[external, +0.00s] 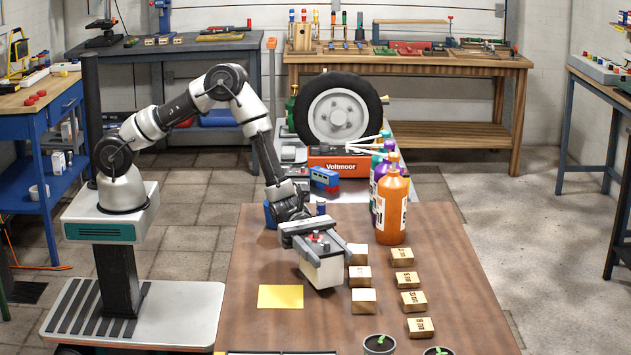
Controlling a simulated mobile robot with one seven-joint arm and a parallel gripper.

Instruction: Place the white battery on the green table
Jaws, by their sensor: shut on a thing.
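The white battery (323,270), a pale box with a grey top and a small red part on it, is in my gripper (322,246). My gripper is shut on its upper part from above. The battery is slightly tilted in the picture, over the brown wooden table (250,240). I cannot tell whether its bottom touches the tabletop. No table with a clearly green top shows in this view.
A yellow sheet (281,297) lies to the left. Small plant pots (379,344) stand in front. A wheel (339,112) and a red Voltmoor box (340,164) are behind.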

